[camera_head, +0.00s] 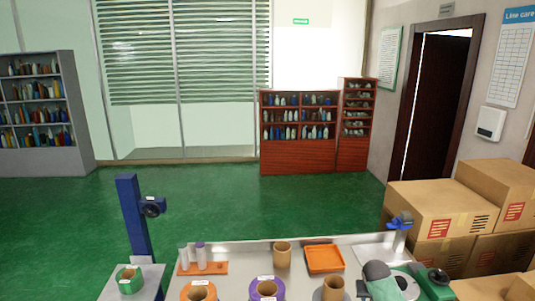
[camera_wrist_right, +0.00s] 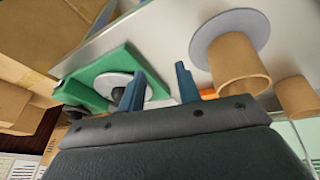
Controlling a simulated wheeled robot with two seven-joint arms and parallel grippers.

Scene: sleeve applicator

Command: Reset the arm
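My right gripper (camera_wrist_right: 158,85) shows in the right wrist view, with its two blue fingers standing apart and nothing between them. Behind the fingers are a green machine frame with a white disc (camera_wrist_right: 118,84) and a brown cardboard tube (camera_wrist_right: 238,66) on a grey disc. In the head view, a grey rounded part (camera_head: 377,271) stands beside the green machine (camera_head: 432,284) at the bottom right; I cannot tell whether it belongs to my arm. My left gripper is in neither view.
The metal worktable (camera_head: 236,258) holds a cardboard tube (camera_head: 282,254), an empty-looking orange tray (camera_head: 324,259), an orange roll (camera_head: 198,292) and a purple roll (camera_head: 266,289). A blue post (camera_head: 134,217) stands left. Cardboard boxes (camera_head: 437,206) are stacked right. Green floor beyond is clear.

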